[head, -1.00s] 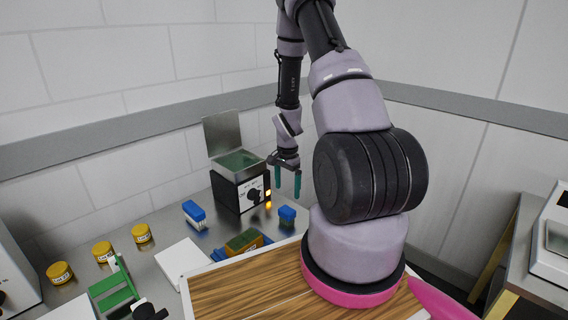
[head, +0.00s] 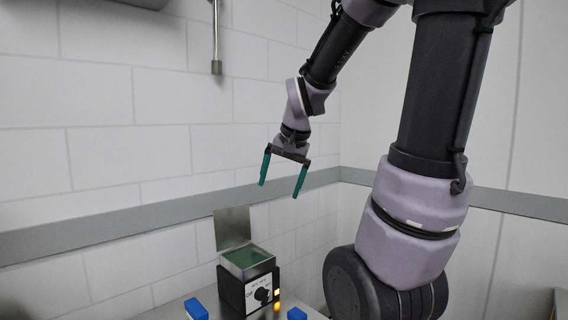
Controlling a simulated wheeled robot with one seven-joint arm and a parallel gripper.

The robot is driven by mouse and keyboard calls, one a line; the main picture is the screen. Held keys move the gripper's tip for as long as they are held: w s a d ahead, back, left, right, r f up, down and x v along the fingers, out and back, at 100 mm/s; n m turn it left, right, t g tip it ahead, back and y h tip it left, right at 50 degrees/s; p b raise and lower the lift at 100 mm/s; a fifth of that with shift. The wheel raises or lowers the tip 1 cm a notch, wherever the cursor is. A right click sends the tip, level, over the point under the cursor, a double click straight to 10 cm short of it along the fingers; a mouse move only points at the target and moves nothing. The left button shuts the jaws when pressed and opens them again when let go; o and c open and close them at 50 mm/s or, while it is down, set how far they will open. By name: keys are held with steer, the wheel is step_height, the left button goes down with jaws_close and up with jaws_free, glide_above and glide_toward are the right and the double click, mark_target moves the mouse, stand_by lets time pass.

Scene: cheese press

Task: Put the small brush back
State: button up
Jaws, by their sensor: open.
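My gripper (head: 280,190) is open, with its two teal fingers pointing down and nothing between them. It hangs in the air in front of the white tiled wall, well above the worktop. I cannot make out a small brush in the current head view. Most of the worktop lies below the picture's edge.
A black and white device (head: 248,292) with a green-lined open top and a raised metal lid (head: 232,228) stands below my gripper. Blue items (head: 196,309) and (head: 297,314) show at the bottom edge. A metal rod (head: 216,40) hangs at upper left.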

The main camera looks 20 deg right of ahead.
steer(key=s+a+r+n+t+y, duration=0.1)
steer(key=s+a+r+n+t, duration=0.1)
steer(key=s+r, duration=0.4)
steer(key=s+a+n, duration=0.1)
steer(key=s, duration=0.3)
steer(key=shift+s+a+r, duration=0.3)
steer(key=shift+s+r, duration=0.05)
steer(key=shift+r, duration=0.05)
steer(key=shift+c, duration=0.3)
